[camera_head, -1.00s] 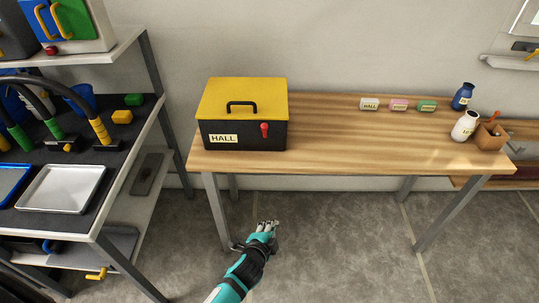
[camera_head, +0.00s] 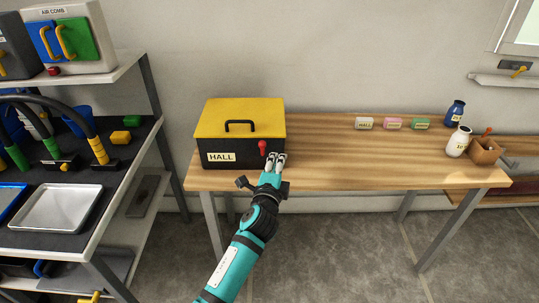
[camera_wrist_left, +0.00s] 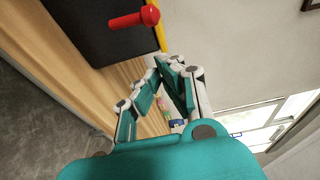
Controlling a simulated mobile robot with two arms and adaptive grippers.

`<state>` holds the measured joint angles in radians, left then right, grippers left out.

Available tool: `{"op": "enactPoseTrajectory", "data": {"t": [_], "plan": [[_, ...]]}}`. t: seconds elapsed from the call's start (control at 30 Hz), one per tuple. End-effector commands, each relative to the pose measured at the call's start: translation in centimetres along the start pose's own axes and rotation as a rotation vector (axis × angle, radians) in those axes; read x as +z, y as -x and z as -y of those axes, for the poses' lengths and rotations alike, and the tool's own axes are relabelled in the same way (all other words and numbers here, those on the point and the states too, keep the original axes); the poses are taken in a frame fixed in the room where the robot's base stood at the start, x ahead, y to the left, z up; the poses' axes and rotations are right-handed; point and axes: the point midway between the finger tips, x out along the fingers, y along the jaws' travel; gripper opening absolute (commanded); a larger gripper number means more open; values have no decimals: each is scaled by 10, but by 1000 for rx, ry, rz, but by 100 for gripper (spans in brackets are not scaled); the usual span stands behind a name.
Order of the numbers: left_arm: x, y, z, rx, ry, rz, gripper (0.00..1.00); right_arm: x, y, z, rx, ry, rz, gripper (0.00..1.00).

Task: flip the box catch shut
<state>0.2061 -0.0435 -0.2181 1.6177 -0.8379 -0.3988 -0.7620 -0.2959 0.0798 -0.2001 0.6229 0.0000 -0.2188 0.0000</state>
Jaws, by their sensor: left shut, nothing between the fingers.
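The box (camera_head: 215,145) has a yellow lid (camera_head: 240,112) with a black handle and a black front labelled HALL. It stands at the left end of the wooden table. Its red catch (camera_head: 263,147) sits on the right of the front face. In the left wrist view the catch (camera_wrist_left: 135,18) shows as a red lever with a round knob, sticking out from the black front. My left gripper (camera_head: 276,160) is shut and empty, just right of and below the catch. In the left wrist view its fingertips (camera_wrist_left: 168,64) are apart from the catch. My right gripper is not in view.
The table (camera_head: 370,150) is clear to the right of the box. Small labelled blocks (camera_head: 393,123), a blue bottle (camera_head: 455,113), a white jar (camera_head: 458,142) and a wooden pot (camera_head: 487,151) stand farther right. A shelf rack (camera_head: 150,85) with trays stands on the left.

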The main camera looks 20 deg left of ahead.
Motion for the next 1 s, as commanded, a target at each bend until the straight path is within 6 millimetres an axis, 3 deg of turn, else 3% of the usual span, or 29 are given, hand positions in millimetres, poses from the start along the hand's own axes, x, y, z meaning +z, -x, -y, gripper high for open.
{"op": "enactPoseTrajectory", "data": {"t": [0.23, 0.7, 1.0], "plan": [[24, -21, 0, 1, -1, 1, 0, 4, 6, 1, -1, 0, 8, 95], [28, -24, 1, 3, 0, 1, 0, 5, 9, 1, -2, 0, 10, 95], [28, -29, 14, 88, 16, -1, 0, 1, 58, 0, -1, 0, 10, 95]]}}
